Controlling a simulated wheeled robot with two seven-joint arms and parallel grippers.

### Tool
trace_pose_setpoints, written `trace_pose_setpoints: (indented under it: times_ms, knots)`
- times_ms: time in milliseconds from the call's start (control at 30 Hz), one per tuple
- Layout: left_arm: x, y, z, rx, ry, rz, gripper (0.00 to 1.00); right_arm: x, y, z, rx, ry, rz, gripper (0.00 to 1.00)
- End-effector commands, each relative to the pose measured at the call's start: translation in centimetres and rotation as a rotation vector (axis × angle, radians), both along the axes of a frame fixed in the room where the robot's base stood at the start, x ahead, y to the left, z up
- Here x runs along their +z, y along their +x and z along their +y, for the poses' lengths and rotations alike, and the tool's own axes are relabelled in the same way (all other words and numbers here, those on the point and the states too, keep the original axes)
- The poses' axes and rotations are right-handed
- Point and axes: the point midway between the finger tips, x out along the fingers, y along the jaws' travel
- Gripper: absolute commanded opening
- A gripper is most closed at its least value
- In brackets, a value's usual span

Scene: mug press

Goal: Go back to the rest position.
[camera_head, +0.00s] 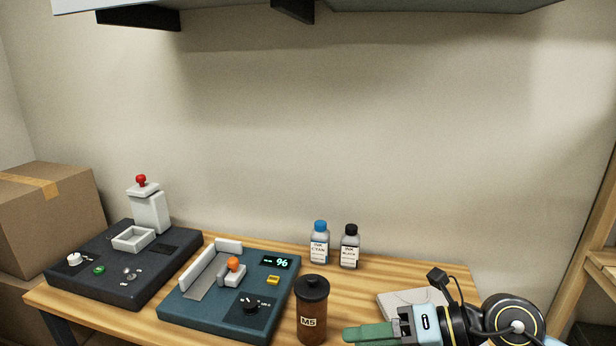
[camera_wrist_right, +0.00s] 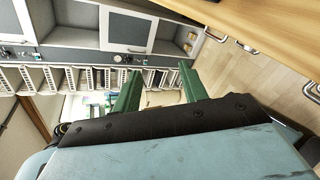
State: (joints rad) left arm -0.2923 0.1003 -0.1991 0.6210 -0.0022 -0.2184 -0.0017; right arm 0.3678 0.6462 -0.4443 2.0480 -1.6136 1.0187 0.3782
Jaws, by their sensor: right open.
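My right gripper (camera_head: 372,334) is at the bottom right of the head view, by the table's front right part, with its fingers pointing left. In the right wrist view its two green fingers (camera_wrist_right: 158,88) stand apart with nothing between them. The wrist camera looks away from the work table toward cabinets and shelves. My left gripper does not show.
A teal press unit (camera_head: 205,317) with an orange knob and lit display stands mid-table. A dark machine (camera_head: 100,285) is at left. A blue-capped bottle (camera_head: 319,245) and a black-capped bottle (camera_head: 350,248) stand behind the mug. A pale flat item (camera_head: 405,299) lies near my right wrist.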

Motion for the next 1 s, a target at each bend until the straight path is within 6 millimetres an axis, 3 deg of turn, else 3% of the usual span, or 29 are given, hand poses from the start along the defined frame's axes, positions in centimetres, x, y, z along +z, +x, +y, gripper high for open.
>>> trace_pose_setpoints:
  times_ms: [100, 200, 333, 467, 567, 767, 900, 1000]
  knots:
    - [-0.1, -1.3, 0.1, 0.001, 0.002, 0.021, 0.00, 4.0, -0.7, 2.1, -0.078, 0.340, 0.021, 0.43]
    - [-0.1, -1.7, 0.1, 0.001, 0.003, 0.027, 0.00, 7.2, -0.3, 1.8, -0.190, 0.603, 0.060, 0.43]
    - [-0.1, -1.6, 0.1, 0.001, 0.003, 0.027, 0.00, 9.6, 0.9, -0.7, -0.391, 0.911, 0.147, 0.43]
    - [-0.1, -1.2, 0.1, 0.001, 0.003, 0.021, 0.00, 9.4, 2.3, -4.8, -0.648, 1.164, 0.272, 0.43]
    - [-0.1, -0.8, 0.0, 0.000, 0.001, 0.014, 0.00, 7.2, 3.0, -8.3, -0.877, 1.312, 0.395, 0.43]
    - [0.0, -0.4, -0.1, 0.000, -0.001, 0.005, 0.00, -1.3, 1.4, -14.0, -1.387, 1.458, 0.710, 0.43]
    - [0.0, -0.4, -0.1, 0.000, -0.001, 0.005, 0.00, -8.6, -2.7, -15.7, -1.750, 1.420, 0.978, 0.43]
    - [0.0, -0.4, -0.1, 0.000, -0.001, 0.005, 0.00, -12.7, -6.4, -15.8, -1.960, 1.334, 1.157, 0.43]
